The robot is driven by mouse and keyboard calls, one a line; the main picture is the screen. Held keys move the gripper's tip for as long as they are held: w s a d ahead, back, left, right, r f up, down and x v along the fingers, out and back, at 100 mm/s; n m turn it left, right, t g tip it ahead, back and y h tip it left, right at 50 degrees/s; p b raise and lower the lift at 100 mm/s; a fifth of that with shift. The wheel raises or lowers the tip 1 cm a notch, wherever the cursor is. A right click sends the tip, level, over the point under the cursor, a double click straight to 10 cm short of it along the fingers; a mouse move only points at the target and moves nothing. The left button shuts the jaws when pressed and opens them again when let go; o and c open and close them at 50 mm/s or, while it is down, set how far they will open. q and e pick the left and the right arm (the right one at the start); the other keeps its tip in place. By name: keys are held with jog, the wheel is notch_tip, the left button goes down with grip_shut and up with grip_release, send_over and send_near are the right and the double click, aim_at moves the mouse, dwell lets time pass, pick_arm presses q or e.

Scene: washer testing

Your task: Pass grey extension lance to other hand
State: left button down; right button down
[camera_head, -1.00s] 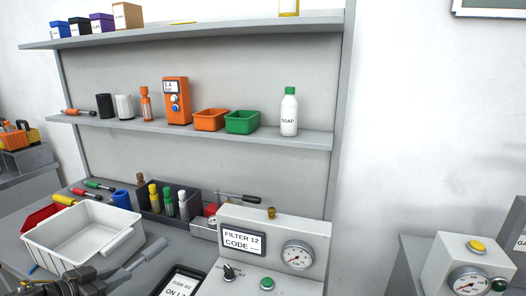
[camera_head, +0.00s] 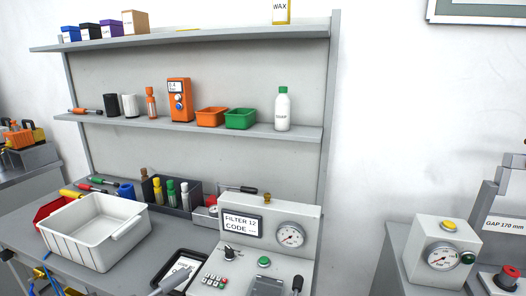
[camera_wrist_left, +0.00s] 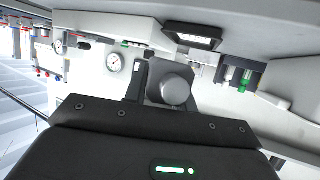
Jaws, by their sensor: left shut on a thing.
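The left gripper is shut on the lance. The left gripper itself is below the head view's frame. My right gripper is in neither view.
A white bin (camera_head: 95,258) stands on the bench at left. A test panel (camera_head: 262,238) with gauge and keypad stands at centre, beside a dark tray (camera_head: 180,268). A shelf (camera_head: 200,127) runs behind. A gauge box (camera_head: 440,238) stands on the right-hand table.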

pick_arm(q)
jog(key=s+d+r+m+g+h, duration=0.2)
jog(key=s+d+r, duration=0.1)
jog(key=d, duration=0.6)
jog(key=shift+s+d+r+m, duration=0.2)
jog(key=shift+d+r+m, duration=0.05)
jog(key=shift+d+m, duration=0.05)
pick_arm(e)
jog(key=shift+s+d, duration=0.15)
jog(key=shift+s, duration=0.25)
